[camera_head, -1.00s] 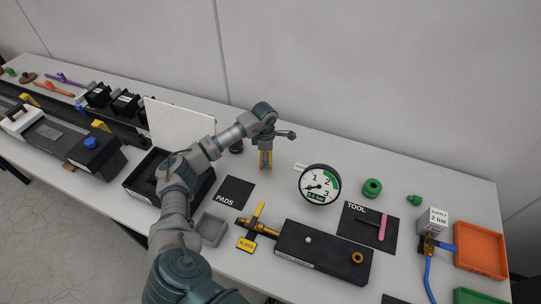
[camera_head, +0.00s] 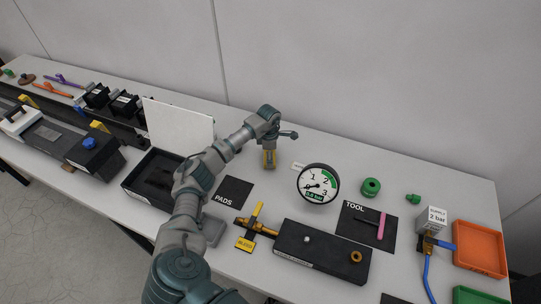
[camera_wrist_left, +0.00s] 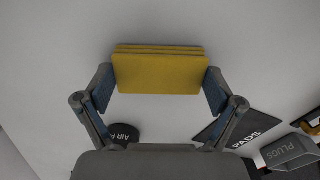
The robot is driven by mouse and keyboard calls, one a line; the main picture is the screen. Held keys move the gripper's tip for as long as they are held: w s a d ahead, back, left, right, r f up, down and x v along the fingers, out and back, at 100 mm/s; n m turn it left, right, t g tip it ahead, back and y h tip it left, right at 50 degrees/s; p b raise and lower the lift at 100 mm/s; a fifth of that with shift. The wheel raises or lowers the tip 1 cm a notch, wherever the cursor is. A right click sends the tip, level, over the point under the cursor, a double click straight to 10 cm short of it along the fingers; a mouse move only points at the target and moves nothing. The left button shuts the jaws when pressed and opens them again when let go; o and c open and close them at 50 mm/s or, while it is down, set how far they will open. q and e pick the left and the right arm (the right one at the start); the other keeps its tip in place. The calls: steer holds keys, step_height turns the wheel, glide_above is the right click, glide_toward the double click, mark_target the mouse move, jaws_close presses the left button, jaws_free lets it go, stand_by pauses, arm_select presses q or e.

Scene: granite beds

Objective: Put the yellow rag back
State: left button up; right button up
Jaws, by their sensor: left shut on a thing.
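The yellow rag (camera_head: 269,158) is a folded, layered yellow pad below my left gripper (camera_head: 269,146) at the back middle of the table. In the left wrist view the rag (camera_wrist_left: 160,74) sits between the two fingertips of my left gripper (camera_wrist_left: 159,88), which is shut on it. I cannot tell whether the rag touches the table. The black mat marked PADS (camera_head: 233,192) is in front and to the left of the rag, and bare where I see it. My right gripper is not in view.
A pressure gauge (camera_head: 318,184) stands right of the rag. A black block with a brass valve (camera_head: 322,252) lies in front. A black open tray (camera_head: 143,190) and an upright white panel (camera_head: 178,127) are left. A round black piece marked AIR (camera_wrist_left: 124,133) shows in the wrist view.

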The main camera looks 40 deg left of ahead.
arm_select(q)
steer(key=o, duration=0.9)
steer(key=shift+a+f, duration=0.1)
steer(key=shift+a, duration=0.05)
steer(key=shift+c, duration=0.2)
steer(key=shift+a+f, duration=0.1)
steer(key=shift+a, duration=0.15)
steer(key=shift+a+f, duration=0.15)
steer(key=shift+a, duration=0.4)
steer(key=shift+d+r, duration=0.1)
steer(key=shift+r, duration=0.1)
steer(key=r, duration=0.3)
steer(key=shift+d, duration=0.35)
step_height(320, 180, up, 9)
steer(key=shift+r, duration=0.15)
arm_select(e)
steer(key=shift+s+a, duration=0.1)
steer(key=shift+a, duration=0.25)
